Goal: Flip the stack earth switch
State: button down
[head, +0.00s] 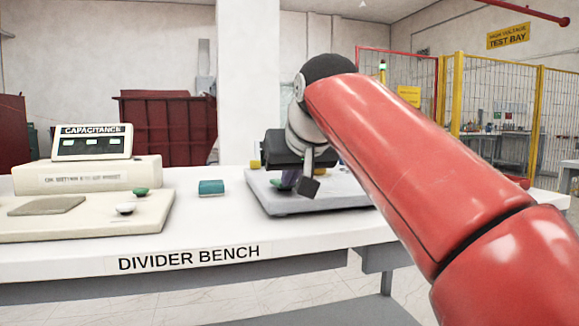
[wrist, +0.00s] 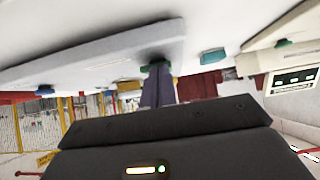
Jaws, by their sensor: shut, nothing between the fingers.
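A grey base plate (head: 325,204) lies on the right part of the bench; it also shows upside down in the wrist view (wrist: 95,57). A small green part (wrist: 152,67) sits on it, just beyond my fingertips, and I cannot tell whether they touch. I cannot make out clearly which part is the stack earth switch; my gripper and arm hide much of the plate. My gripper (head: 309,187) is low over the plate. In the wrist view its fingers (wrist: 158,88) look closed together, with nothing seen between them.
The white bench (head: 215,232) is labelled DIVIDER BENCH. A teal block (head: 211,187) lies left of the plate. A capacitance display (head: 91,142) and a cream panel with green and white knobs (head: 95,218) stand further left. Yellow fencing (head: 497,105) is behind at right.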

dwell(0.8)
jog(key=shift+r+p, duration=0.8)
jog(key=shift+p, duration=0.15)
jog(key=s+r+p, duration=0.2)
jog(key=r+p, duration=0.1)
jog(key=r, duration=0.3)
jog(key=s+d+r+p, duration=0.1)
jog(key=s+r+p, duration=0.2)
jog(key=r, duration=0.3)
jog(key=shift+d+p, duration=0.2)
jog(key=shift+p, duration=0.25)
jog(key=shift+f, duration=0.1)
